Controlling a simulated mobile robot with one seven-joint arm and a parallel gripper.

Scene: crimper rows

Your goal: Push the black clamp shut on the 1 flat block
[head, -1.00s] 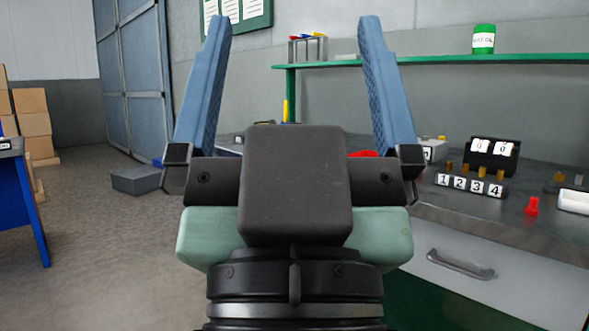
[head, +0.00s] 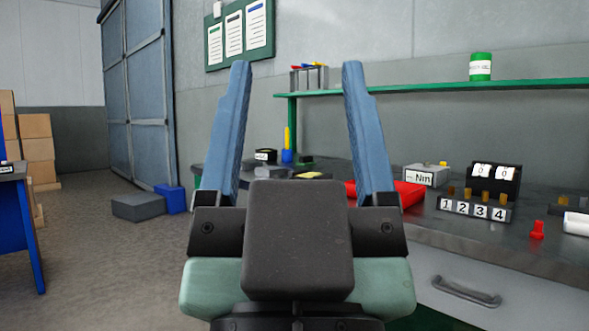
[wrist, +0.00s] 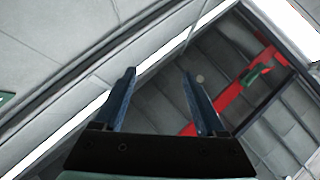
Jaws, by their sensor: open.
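My gripper (head: 296,65) is open and empty, its two blue fingers pointing up in the middle of the head view. In the wrist view the fingers (wrist: 160,73) are apart with nothing between them. A black strip with white tiles 1, 2, 3 and 4 (head: 475,209) sits on the bench at right, with brass-coloured pegs behind it. Its tile 1 (head: 445,204) is at the left end. I cannot make out the black clamp or a flat block for certain. My gripper is left of the strip and touches nothing.
A black counter (head: 494,180) reading 0 0 stands behind the strip. A red tray (head: 410,194), a grey Nm box (head: 425,175) and a red cone-like piece (head: 537,230) are on the bench (head: 440,228). A green shelf (head: 420,88) runs above. Grey and blue boxes lie on the floor.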

